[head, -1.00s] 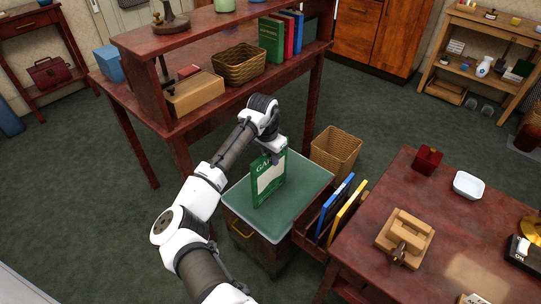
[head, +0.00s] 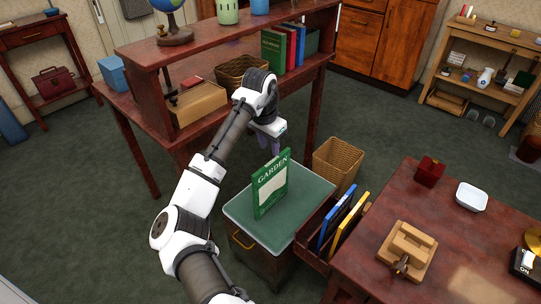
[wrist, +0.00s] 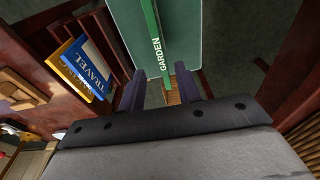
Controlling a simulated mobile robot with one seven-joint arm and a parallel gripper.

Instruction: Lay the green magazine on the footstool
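The green magazine (head: 270,187), with GARDEN on its cover, stands upright on its edge on the green top of the footstool (head: 308,190). In the wrist view its spine (wrist: 154,48) shows from above, over the footstool top (wrist: 187,25). My gripper (head: 270,141) is above and behind the magazine, apart from it. In the wrist view my two fingers (wrist: 158,80) are spread with nothing held between them.
A rack right of the footstool holds a blue magazine (head: 338,216) and a yellow one (head: 350,222). A wicker basket (head: 338,163) stands behind. A red-brown table (head: 440,225) is at right, a shelved desk (head: 190,140) behind my arm.

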